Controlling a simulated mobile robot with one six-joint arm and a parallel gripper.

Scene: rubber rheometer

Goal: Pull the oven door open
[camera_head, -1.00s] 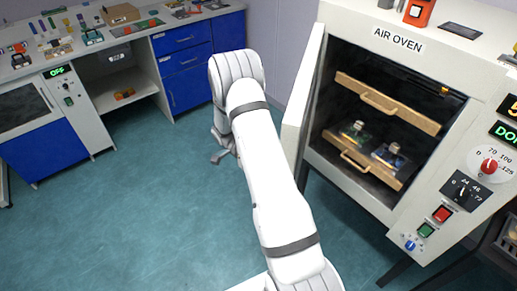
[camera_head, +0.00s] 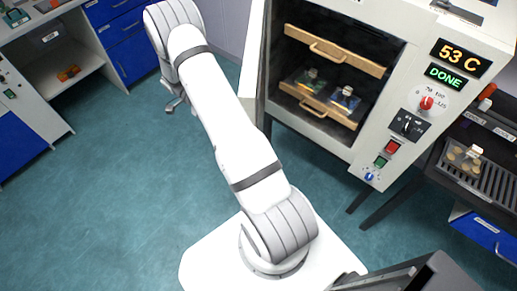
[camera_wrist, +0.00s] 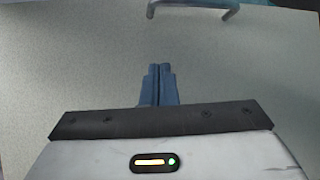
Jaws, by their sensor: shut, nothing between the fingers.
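The oven door (camera_head: 252,72) stands swung out to the left of the air oven (camera_head: 385,110), seen nearly edge-on, and the oven's inside is open to view. My gripper (camera_head: 176,104) is on the left side of the door, mostly hidden by my arm. In the wrist view my gripper's fingers (camera_wrist: 159,72) are together and empty in front of a pale grey surface, probably the door's outer face. A blue-grey bar handle (camera_wrist: 193,5) shows at the top edge of that view, beyond the fingertips and apart from them.
Inside the oven are two wooden shelves with handles, the upper (camera_head: 333,50) and the lower (camera_head: 318,104), which bears samples. A blue-drawer bench (camera_head: 125,45) stands at the back left. A rack (camera_head: 480,172) stands at the right. Teal floor (camera_head: 110,190) is clear left of my arm.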

